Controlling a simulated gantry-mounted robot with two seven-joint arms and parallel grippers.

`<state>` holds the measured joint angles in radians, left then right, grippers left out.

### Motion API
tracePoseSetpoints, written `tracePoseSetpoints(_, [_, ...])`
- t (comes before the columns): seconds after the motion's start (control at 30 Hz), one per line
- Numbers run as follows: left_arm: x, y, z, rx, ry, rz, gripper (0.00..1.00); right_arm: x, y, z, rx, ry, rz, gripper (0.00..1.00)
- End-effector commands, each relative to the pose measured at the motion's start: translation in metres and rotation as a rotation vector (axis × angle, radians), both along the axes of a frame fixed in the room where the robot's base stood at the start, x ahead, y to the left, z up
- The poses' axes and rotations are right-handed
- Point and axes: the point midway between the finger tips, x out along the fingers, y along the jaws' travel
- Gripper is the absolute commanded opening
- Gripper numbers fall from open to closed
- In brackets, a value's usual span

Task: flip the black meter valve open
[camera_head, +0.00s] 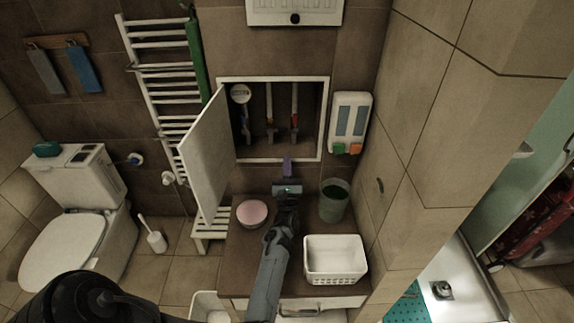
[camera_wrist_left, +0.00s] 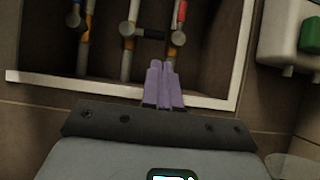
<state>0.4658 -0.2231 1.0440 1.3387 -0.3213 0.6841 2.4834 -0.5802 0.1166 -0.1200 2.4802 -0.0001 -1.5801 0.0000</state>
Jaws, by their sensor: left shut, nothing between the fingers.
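The open wall recess (camera_head: 325,120) holds several vertical pipes with valves. In the left wrist view a dark lever (camera_wrist_left: 150,33) reaches sideways from the middle pipe (camera_wrist_left: 128,55) toward the right pipe. It looks like the black meter valve, though the frame cuts off the upper part. My left gripper (camera_head: 287,160) has its purple fingertips shut and empty, just in front of the recess's lower edge. In the left wrist view these fingertips (camera_wrist_left: 162,75) point up at the pipes, below the lever and apart from it. My right gripper is not in view.
The white cabinet door (camera_head: 207,150) stands open on the left. A soap dispenser (camera_head: 349,122) hangs right of the recess. Below are a green bin (camera_head: 334,201), a white basket (camera_head: 335,260) and a pink round container (camera_head: 252,213) on the counter. A blue valve (camera_wrist_left: 73,18) is beside the left pipe.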

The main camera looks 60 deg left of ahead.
Motion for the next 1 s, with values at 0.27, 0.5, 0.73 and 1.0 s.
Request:
tracePoseSetpoints(0.27, [0.02, 0.031, 0.026, 0.001, -0.001, 0.0, 0.0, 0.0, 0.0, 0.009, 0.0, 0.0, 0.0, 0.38])
tracePoseSetpoints(0.5, [0.029, 0.047, 0.038, 0.002, 0.001, 0.0, 0.0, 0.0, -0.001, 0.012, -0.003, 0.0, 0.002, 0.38])
tracePoseSetpoints(0.73, [0.032, 0.05, 0.039, -0.001, 0.001, -0.001, 0.0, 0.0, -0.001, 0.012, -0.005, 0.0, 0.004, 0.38])
tracePoseSetpoints(1.0, [0.033, 0.05, 0.038, -0.001, -0.002, 0.0, 0.0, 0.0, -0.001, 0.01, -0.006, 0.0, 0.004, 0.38])
